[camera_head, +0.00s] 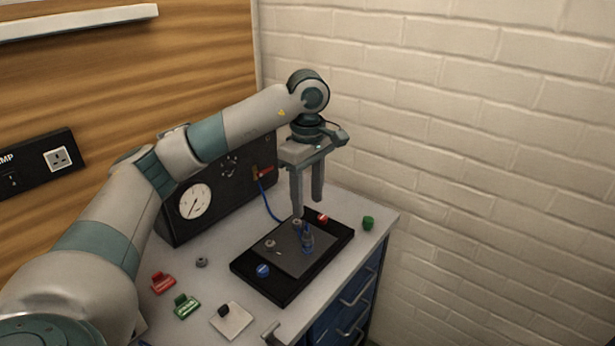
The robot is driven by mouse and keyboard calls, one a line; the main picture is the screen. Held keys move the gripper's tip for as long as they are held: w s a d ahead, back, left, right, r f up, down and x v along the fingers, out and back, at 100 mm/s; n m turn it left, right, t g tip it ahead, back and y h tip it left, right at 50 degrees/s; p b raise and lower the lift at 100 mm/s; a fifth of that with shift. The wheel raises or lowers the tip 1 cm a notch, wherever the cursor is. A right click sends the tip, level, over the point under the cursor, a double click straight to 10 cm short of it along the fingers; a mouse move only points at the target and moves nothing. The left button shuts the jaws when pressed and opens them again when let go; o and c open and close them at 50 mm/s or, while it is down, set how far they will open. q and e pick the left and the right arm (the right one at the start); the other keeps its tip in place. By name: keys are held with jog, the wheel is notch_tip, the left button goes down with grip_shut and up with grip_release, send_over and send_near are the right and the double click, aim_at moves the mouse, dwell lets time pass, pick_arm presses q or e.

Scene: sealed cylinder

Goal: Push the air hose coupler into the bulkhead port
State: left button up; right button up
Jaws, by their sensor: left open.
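My left gripper (307,206) points straight down over the black tray (276,293), its two fingers apart with nothing seen between them. Just below the fingertips, a small blue-grey upright fitting (307,241) stands on the grey plate (290,262) in the tray. A thin blue air hose (268,204) runs from the black gauge panel down to the tray, and its end is near a small grey piece (297,222) beside the fingertips. Which of these small parts is the coupler and which the port, I cannot tell. My right gripper is out of view.
The black panel (227,200) with a white gauge (195,202) and a red-handled valve (265,173) stands behind the tray. Red (163,282) and green (187,305) tags, a white plate (231,320) and a green knob (368,223) lie on the worktop. A brick wall rises at right.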

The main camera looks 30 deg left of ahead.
pick_arm(q)
notch_tip(320, 180, up, 7)
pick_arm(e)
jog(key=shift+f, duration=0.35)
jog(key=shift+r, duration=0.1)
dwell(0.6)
